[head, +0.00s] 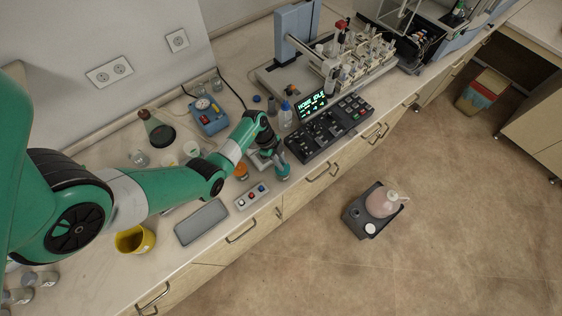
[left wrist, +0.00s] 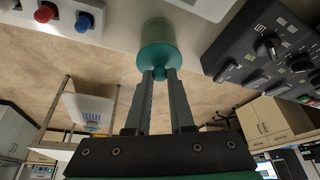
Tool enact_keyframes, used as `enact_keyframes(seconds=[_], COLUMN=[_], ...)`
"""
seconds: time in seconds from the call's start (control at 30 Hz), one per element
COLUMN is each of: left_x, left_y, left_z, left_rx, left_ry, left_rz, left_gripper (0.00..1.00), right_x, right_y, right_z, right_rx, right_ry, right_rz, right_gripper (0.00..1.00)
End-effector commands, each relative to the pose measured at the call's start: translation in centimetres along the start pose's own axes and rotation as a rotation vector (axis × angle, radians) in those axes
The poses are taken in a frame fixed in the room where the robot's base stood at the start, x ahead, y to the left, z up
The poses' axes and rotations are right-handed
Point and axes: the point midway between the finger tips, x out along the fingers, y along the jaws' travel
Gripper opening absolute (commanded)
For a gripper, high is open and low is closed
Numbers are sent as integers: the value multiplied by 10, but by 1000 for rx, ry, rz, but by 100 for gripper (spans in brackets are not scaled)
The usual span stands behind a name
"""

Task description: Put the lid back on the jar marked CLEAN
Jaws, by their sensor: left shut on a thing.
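My left gripper (head: 276,153) is over the front edge of the bench, between the button box and the black control panel. In the left wrist view its fingers (left wrist: 160,74) are shut on the small knob of a teal lid (left wrist: 164,58). The lid is at the mouth of a pale greenish jar (left wrist: 156,32); I cannot tell whether it is fully seated. In the head view the jar (head: 282,174) shows small below the gripper. No CLEAN marking is readable. My right gripper is not in view.
A button box (head: 252,196) and a grey tray (head: 201,222) lie left of the jar. An orange-topped container (head: 241,172) stands close by. The black control panel (head: 327,133) is to the right. A yellow pot (head: 135,239) stands at the front left. The bench edge is near.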

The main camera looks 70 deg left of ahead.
Motion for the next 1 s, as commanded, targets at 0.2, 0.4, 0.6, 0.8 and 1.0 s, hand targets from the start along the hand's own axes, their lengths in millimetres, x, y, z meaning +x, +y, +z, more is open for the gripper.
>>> enact_keyframes(seconds=[0.2, 0.4, 0.6, 0.8, 1.0], left_x=[0, -1, 0, 0, 0], left_y=[0, 0, 0, 0, 0], left_z=[0, 0, 0, 0, 0], left_rx=[0, 0, 1, 0, 0], left_ry=[0, 0, 0, 0, 0], left_rz=[0, 1, 0, 0, 0], left_gripper=[0, 0, 0, 0, 32], right_x=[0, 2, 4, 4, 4], right_y=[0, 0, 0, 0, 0], right_z=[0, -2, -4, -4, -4], right_rx=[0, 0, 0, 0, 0], right_ry=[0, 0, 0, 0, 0], right_rz=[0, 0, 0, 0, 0], right_gripper=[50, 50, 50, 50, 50])
